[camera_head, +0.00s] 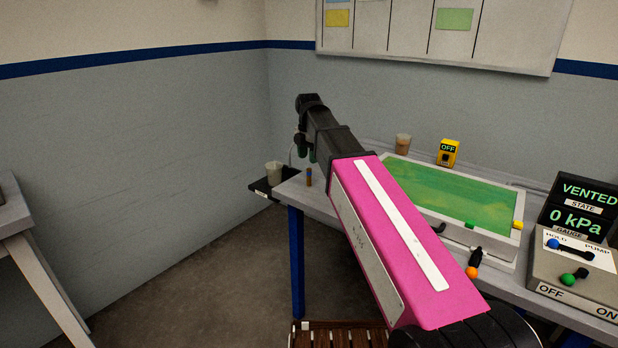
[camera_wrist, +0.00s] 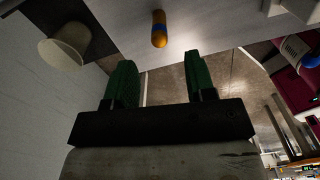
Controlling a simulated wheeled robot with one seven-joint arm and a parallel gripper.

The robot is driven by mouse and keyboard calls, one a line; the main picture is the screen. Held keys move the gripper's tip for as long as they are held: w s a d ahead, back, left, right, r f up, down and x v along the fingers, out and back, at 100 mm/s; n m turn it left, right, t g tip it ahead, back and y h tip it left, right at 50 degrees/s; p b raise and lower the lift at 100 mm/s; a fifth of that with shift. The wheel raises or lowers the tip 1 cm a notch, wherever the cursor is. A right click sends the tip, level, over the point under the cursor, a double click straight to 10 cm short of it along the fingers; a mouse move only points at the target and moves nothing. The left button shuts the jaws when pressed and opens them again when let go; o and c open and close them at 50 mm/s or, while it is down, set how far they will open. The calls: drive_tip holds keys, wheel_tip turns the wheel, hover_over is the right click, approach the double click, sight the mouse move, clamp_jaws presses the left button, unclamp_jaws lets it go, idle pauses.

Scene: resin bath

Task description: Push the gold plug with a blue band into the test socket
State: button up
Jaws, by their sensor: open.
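The gold plug with a blue band (camera_head: 309,177) stands near the left corner of the grey table. In the wrist view the plug (camera_wrist: 159,28) shows beyond the fingertips, roughly centred between them and apart from both. My gripper (camera_wrist: 159,62) is open and empty, with two green fingers spread wide. In the head view my gripper (camera_head: 305,150) is partly hidden by my wrist and hangs near that corner, above the plug in the picture. I cannot make out the test socket for certain in either view.
A pale cup (camera_head: 274,174) stands on a dark side shelf (camera_head: 262,188); the cup (camera_wrist: 65,46) also shows in the wrist view.

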sight(309, 185)
drive_tip(key=shift+f, duration=3.9)
clamp_jaws()
